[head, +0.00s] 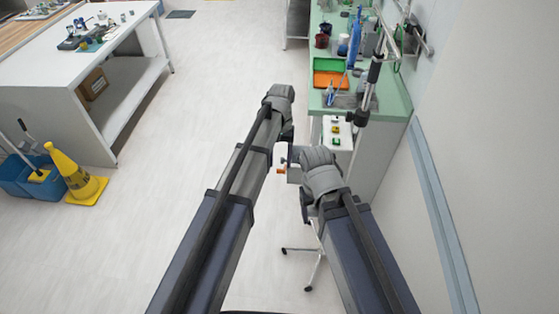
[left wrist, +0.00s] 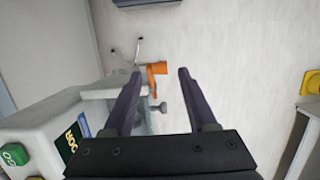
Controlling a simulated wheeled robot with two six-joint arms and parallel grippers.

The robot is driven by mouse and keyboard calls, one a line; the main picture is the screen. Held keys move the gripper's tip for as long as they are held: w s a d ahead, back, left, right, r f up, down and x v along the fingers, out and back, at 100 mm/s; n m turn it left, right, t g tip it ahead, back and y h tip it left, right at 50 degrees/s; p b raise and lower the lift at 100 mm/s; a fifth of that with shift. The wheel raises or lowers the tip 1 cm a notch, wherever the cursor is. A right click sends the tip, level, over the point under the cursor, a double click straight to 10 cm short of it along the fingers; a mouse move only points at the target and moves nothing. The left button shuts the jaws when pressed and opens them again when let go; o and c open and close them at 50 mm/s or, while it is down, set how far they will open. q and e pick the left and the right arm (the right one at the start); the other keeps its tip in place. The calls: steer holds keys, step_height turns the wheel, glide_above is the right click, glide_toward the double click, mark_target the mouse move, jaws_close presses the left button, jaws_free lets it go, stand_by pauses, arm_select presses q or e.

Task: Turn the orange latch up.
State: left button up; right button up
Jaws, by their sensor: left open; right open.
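The orange latch (head: 282,171) sits at the left side of a white device (head: 340,120), low between my two arms in the head view. In the left wrist view the latch (left wrist: 157,68) shows between the fingertips of my left gripper (left wrist: 161,73), which is open and empty. The latch appears beyond the tips, nearer the left finger; I cannot tell any contact. In the head view my left gripper (head: 287,134) is largely hidden by its wrist. My right gripper (head: 306,204) is open, lower and right of the latch, partly hidden by its arm.
The device's green button (left wrist: 14,155) and display (left wrist: 70,142) face the left wrist camera. A green-topped counter (head: 385,110) with an orange tray (head: 328,80) stands behind. A white table (head: 60,85) and yellow floor sign (head: 72,175) are left. The floor between is clear.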

mark_target(280, 170)
arm_select(q)
steer(key=p+v, duration=0.4)
steer(key=v, duration=0.1)
steer(key=shift+a+r+p, duration=0.1)
steer(key=shift+r+p, duration=0.2)
steer(key=shift+s+t, duration=0.5)
steer(key=shift+s, duration=0.35)
steer(key=shift+s+t, duration=0.35)
steer(key=shift+t, duration=0.45)
steer(key=shift+w+f, duration=0.1)
